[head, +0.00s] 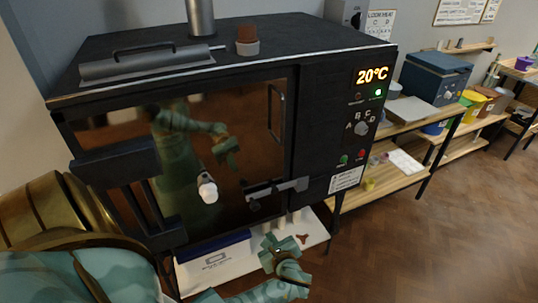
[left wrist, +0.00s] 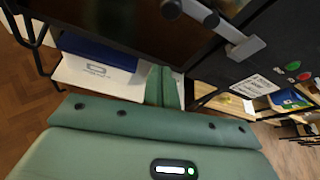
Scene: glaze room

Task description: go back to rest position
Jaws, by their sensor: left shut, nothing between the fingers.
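My left gripper (head: 284,246) is in front of the lower part of a dark kiln (head: 328,120), below its door handle (head: 277,190). It is shut and empty. In the left wrist view its two green fingers (left wrist: 161,86) are together, with nothing between them. The kiln door appears shut, and its dark glass (head: 255,140) shows a reflection of me. My right gripper does not show in either view.
A white shelf (head: 313,239) under the kiln holds a blue and white box (head: 213,258). A wooden bench (head: 402,176) stands right of the kiln. The kiln's display (head: 372,75) reads 20°C. Open wooden floor (head: 440,240) lies at the right.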

